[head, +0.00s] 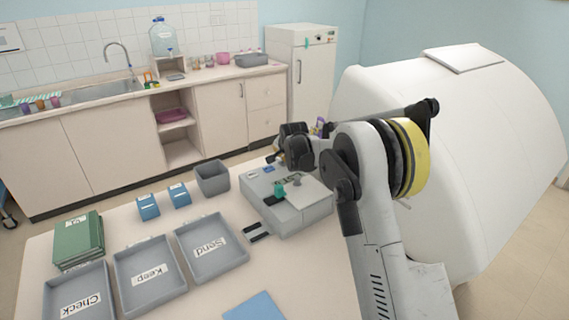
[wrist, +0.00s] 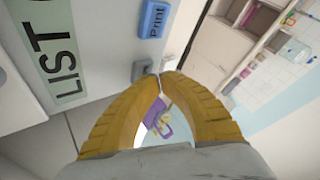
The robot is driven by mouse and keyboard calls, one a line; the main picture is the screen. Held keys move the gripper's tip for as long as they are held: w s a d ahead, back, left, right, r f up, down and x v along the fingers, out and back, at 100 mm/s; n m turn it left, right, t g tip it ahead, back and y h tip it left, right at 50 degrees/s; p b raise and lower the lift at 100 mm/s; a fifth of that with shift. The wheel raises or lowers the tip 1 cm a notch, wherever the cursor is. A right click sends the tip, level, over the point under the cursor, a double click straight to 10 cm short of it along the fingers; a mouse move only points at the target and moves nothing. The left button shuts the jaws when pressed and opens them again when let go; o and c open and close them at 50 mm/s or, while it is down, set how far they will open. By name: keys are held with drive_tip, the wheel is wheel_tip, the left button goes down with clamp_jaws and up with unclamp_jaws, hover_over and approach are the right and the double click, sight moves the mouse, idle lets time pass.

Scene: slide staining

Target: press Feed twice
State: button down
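The grey machine (head: 318,212) stands on the table, with a blue button (head: 268,169) on its top. In the wrist view the blue button (wrist: 153,19) reads "Print", and a green panel (wrist: 62,88) reads "LIST". A small grey button (wrist: 142,70) sits below Print, right at my fingertips; no lettering shows on it. I cannot read "Feed" anywhere. My gripper (wrist: 160,77) has its yellow fingertips together, with nothing held between them. I cannot tell whether the tips touch the grey button. In the head view my arm partly hides the machine's far side.
Trays marked Check (head: 52,292), Keep (head: 122,285) and Send (head: 184,258) lie left of the machine. Blue boxes (head: 148,207), a grey bin (head: 229,182) and green folders (head: 79,246) stand behind them. A large white rounded body (head: 470,150) stands at the right.

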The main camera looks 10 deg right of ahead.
drive_tip(key=shift+f, duration=0.35)
idle(0.3)
drive_tip(key=shift+r, duration=0.75)
drive_tip(key=shift+r, duration=0.1)
drive_tip(key=shift+r+p, duration=1.6)
drive_tip(key=shift+r, duration=0.85)
drive_tip(key=r+p, duration=0.2)
drive_tip(key=p, duration=0.3)
drive_tip(key=r+g+p, duration=0.1)
drive_tip(key=r+p, duration=0.1)
drive_tip(key=p, duration=0.2)
drive_tip(key=shift+w+g+p, duration=0.2)
drive_tip(key=shift+g+p, duration=0.1)
drive_tip(key=shift+p, duration=0.1)
